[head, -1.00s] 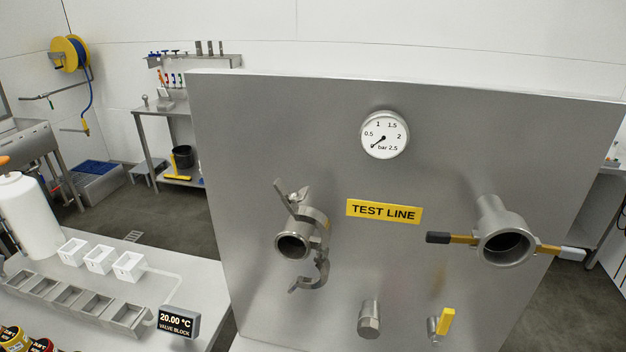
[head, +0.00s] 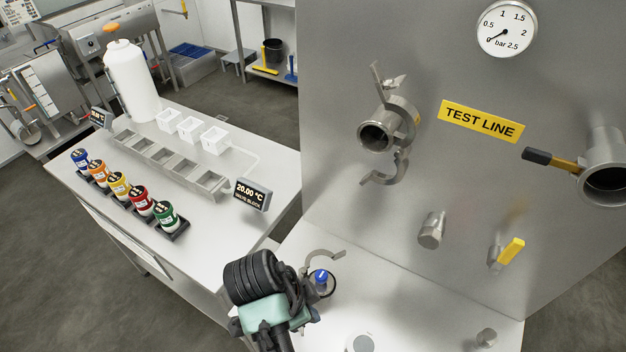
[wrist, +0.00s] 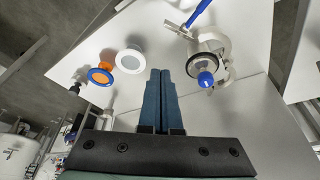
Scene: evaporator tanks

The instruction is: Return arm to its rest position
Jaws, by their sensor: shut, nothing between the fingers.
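My gripper (wrist: 161,98) shows in the wrist view with its two blue fingers together and nothing between them. It hangs over a pale bench top. In the head view my dark arm end stands at the lower middle, over the bench in front of the test-line panel (head: 345,190); its fingers cannot be made out there. To the right of the fingers in the wrist view lie an open clamp (wrist: 226,45) and a blue-knobbed fitting (wrist: 206,78). To the left lie a white disc (wrist: 130,62) and an orange-and-blue disc (wrist: 100,74).
On the panel are a gauge (head: 507,28), an open pipe port with a clamp (head: 377,134), a larger port (head: 606,180) and a yellow-handled valve (head: 512,250). A side table (head: 240,165) carries colored jars (head: 142,200), trays and a white bottle (head: 132,85). Floor at left is clear.

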